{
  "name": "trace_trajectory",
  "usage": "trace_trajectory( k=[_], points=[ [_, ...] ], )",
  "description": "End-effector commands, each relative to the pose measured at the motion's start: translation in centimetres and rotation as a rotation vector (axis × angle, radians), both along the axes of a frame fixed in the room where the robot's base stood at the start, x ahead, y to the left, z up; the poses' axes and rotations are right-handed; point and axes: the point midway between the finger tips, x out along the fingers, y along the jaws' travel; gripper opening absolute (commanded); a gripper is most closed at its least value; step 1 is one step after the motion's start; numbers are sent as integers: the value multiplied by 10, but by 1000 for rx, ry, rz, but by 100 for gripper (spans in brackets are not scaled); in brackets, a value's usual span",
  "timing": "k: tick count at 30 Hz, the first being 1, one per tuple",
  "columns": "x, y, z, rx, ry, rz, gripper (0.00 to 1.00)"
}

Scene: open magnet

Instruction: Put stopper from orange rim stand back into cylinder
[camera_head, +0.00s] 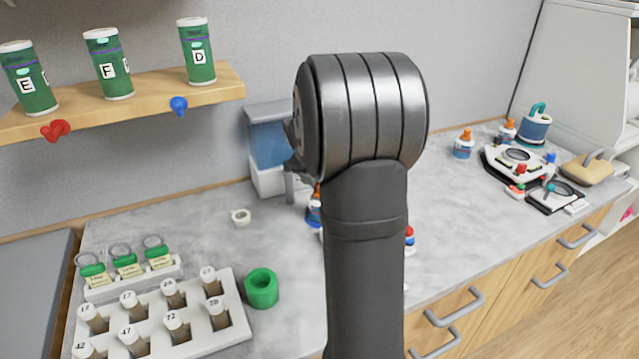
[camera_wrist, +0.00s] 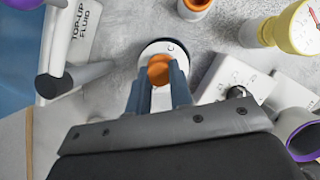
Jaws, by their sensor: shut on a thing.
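In the wrist view, my gripper (camera_wrist: 160,82) is shut, its two blue-grey fingers close on a small rounded orange piece (camera_wrist: 159,68). I take this piece for the stopper, but most of it is hidden between the fingers. Just beyond the fingertips is a round white top with a dark edge and a letter C (camera_wrist: 169,47). I cannot tell whether the orange piece touches it. An orange-rimmed white holder (camera_wrist: 195,7) is cut off at the top edge. I cannot make out the cylinder for certain.
Close around the gripper in the wrist view are a TOP-UP FLUID container (camera_wrist: 78,38), a yellow dial-topped piece (camera_wrist: 292,28), a white box (camera_wrist: 232,82) and a purple-rimmed holder (camera_wrist: 302,142). In the head view, a white vial rack (camera_head: 235,318) and green ring (camera_head: 262,288) stand front left.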

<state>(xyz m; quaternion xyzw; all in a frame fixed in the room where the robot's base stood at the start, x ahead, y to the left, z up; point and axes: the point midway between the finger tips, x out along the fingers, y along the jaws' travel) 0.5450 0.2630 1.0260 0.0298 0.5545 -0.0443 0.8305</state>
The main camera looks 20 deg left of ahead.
Motion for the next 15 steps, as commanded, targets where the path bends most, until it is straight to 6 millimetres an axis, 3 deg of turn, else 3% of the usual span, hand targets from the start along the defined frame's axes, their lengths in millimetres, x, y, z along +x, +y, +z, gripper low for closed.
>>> trace_trajectory(
  k=[1,4,15],
  points=[
    [0,0,-1,0,0,0,21],
    [0,0,-1,0,0,0,41],
    [0,0,4,1,-1,0,41]
  ],
)
